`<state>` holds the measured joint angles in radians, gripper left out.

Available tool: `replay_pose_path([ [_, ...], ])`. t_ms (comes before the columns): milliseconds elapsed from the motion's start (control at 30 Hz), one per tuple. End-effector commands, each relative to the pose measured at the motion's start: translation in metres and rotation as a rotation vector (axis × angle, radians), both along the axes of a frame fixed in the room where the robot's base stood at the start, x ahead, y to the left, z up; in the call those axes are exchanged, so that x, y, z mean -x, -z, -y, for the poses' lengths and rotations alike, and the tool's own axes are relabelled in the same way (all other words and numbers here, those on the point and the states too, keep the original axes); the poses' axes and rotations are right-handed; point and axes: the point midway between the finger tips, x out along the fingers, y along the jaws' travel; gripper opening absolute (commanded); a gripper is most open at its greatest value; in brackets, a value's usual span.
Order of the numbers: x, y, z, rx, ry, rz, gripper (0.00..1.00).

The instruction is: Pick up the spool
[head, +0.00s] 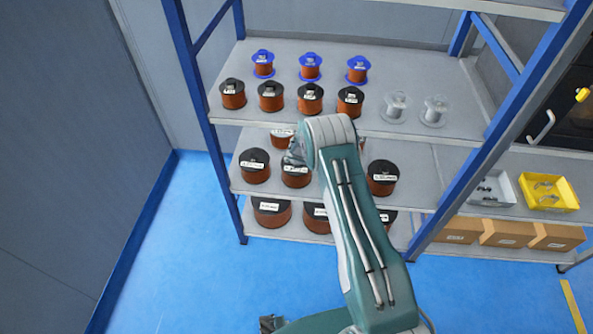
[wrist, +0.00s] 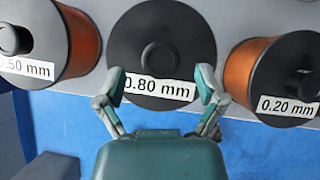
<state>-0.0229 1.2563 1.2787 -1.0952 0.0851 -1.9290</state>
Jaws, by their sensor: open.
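A large spool labelled 0.80 mm (wrist: 160,45) with a black flange and central knob fills the middle of the wrist view. My gripper (wrist: 160,76) is open, with one finger at each side of the flange's lower part; whether they touch it is unclear. In the head view my gripper (head: 293,156) is at the middle shelf, just over a black-topped copper spool (head: 296,179) and partly covering it. A spool labelled 0.50 mm (wrist: 83,45) is to the left and one labelled 0.20 mm (wrist: 285,75) to the right in the wrist view.
Small black-topped spools (head: 271,97), blue spools (head: 311,68) and clear empty spools (head: 396,107) stand on the shelf above. Larger spools (head: 271,212) are below. A blue post (head: 205,130) bounds the rack at left. A yellow bin (head: 550,203) is at right.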

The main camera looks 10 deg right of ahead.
Motion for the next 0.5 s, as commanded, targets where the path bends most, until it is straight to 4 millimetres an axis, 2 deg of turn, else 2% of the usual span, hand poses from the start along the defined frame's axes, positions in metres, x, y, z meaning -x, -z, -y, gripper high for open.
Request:
replay_pose_path([
  [300,-0.011,0.018,0.002,0.001,0.001,-0.001,0.88],
  [500,-0.013,0.021,0.002,0.001,-0.001,0.0,0.88],
])
